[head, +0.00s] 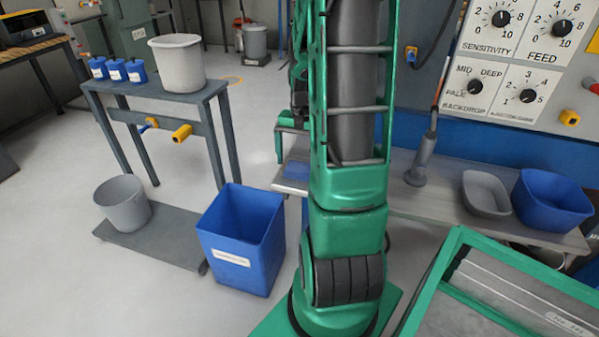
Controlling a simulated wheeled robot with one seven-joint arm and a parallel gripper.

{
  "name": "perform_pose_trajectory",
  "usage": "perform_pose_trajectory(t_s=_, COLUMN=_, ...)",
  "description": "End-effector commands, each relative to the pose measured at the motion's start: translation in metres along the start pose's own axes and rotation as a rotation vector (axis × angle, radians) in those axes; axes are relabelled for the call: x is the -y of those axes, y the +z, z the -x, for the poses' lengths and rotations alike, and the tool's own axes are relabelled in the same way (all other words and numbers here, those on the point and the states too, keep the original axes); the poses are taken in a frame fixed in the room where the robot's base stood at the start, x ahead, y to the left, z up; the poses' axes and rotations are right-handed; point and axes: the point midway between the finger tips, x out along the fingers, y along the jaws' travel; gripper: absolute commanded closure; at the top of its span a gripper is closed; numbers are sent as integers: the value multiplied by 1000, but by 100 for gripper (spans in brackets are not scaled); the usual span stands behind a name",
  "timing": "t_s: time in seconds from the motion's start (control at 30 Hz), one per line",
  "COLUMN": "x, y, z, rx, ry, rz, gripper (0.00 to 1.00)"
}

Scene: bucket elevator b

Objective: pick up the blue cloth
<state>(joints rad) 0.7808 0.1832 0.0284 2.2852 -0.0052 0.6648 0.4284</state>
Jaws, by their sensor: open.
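A small flat blue patch, which looks like the blue cloth (297,170), lies on the left end of the grey bench (400,190). My arm's upright green column hides its right side. My gripper (292,150) is partly visible just behind the left side of that column, with one green finger pointing down. It is open and appears above the blue cloth, with a gap between them in the picture. The other finger is largely hidden, and I cannot tell the exact height.
On the bench's right are a grey tub (486,194) and a blue tub (552,200). A blue bin (242,240) and a low grey platform with a grey bucket (122,204) stand left. A green-framed tray (440,290) is front right. Floor is clear at front left.

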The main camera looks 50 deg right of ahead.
Motion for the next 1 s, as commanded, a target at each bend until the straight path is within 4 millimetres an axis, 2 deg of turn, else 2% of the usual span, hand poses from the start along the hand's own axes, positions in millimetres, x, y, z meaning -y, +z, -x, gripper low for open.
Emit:
perform_pose_trajectory(t_s=0.03, x=-1, y=0, z=-8, rx=3, ry=1, rz=-1, gripper=0)
perform_pose_trajectory(t_s=0.17, x=0, y=0, z=-19, rx=1, ry=0, rz=-1, gripper=0)
perform_pose_trajectory(t_s=0.43, x=0, y=0, z=-21, rx=-1, ry=0, rz=0, gripper=0)
perform_pose_trajectory(t_s=0.47, x=0, y=0, z=-21, rx=-1, ry=0, rz=0, gripper=5)
perform_pose_trajectory(t_s=0.6, x=0, y=0, z=-21, rx=-1, ry=0, rz=0, gripper=38)
perform_pose_trajectory(t_s=1.0, x=0, y=-1, z=-17, rx=-2, ry=0, rz=0, gripper=38)
